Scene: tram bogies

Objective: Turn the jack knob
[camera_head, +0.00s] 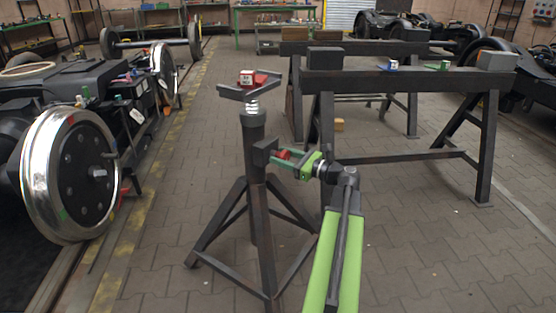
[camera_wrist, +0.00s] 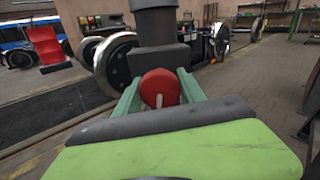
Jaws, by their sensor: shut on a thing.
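The jack (camera_head: 255,190) is a dark stand on splayed legs in the middle of the head view. Its post also shows in the wrist view (camera_wrist: 156,28). The red jack knob (camera_wrist: 160,87) sits on the side of the post, and it shows small in the head view (camera_head: 284,154). My gripper (camera_head: 284,160) reaches the knob from the right. In the wrist view its green fingers (camera_wrist: 160,92) lie on either side of the knob and are shut on it. The knob's far side is hidden.
A red and white block (camera_head: 247,79) rests on the jack's top. Dark trestles (camera_head: 400,82) with small items stand behind on the right. A large wheel (camera_head: 72,175) on a bogie stands at the left. Paved floor lies open in front of the trestles.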

